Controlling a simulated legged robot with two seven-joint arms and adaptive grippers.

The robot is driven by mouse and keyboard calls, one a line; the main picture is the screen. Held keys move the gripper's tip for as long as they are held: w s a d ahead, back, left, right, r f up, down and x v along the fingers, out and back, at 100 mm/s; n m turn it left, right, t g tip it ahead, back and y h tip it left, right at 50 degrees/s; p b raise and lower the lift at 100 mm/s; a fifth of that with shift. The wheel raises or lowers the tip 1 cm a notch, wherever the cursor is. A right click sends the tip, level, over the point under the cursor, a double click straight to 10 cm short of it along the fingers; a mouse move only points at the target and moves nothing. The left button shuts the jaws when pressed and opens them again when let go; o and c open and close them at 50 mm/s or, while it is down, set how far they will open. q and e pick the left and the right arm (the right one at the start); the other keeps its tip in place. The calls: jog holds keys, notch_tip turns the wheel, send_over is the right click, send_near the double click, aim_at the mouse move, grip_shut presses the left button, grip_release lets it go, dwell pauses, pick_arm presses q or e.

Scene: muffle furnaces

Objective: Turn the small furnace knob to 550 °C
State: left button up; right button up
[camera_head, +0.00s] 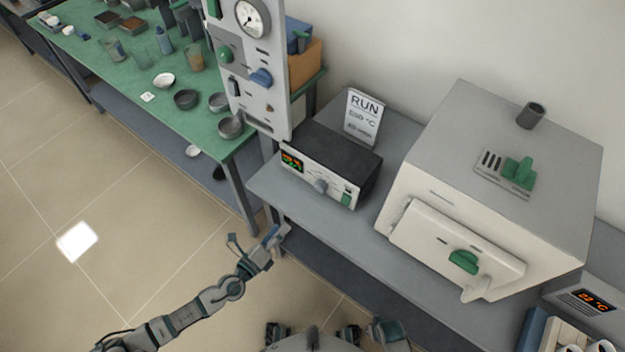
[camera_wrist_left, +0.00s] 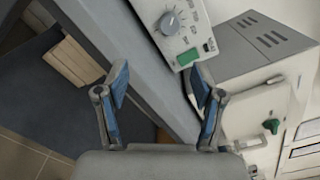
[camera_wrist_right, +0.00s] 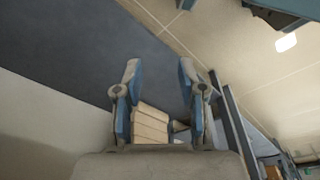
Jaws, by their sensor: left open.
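The grey knob (camera_head: 320,186) sits on the front of a dark control box (camera_head: 334,155) with a lit display, on the grey bench. In the left wrist view the knob (camera_wrist_left: 168,24) shows with a dial scale around it, beyond the fingers; its exact setting is too small to read. My left gripper (camera_head: 277,237) is open and empty, below and left of the box near the bench's front edge, apart from the knob. In the right wrist view my right gripper (camera_wrist_right: 158,92) is open, with nothing between its fingers, away from the knob.
A sign (camera_head: 363,118) behind the box reads RUN with a blurred temperature. A large white furnace (camera_head: 490,190) with a green handle stands right of the box. A tall panel (camera_head: 262,100) with gauge stands left. Free floor lies before the bench (camera_head: 345,232).

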pick_arm(q)
jog(key=d+r, duration=0.1)
jog(key=d, duration=0.1)
jog(key=p, duration=0.2)
send_near(317, 189)
jog(key=x, duration=0.4)
jog(key=shift+w+d+r, duration=0.15)
jog(key=shift+w, duration=0.15)
jog(key=x, duration=0.4)
jog(key=shift+w+d, duration=0.1)
jog(key=shift+d, duration=0.2)
jog(key=shift+w+d, duration=0.1)
jog(key=shift+d, duration=0.3)
pick_arm(e)
jog(key=f, duration=0.1)
jog(key=s+f, duration=0.1)
jog(key=d+f, duration=0.1)
jog(key=shift+s+f, duration=0.35)
jog(key=shift+f, duration=0.05)
pick_arm(q)
jog(key=shift+a, duration=0.3)
jog(key=c, duration=0.4)
jog(key=shift+a, duration=0.15)
jog(key=c, duration=0.7)
pick_arm(e)
jog(key=shift+s+a+r, duration=0.1)
jog(key=shift+a, duration=0.2)
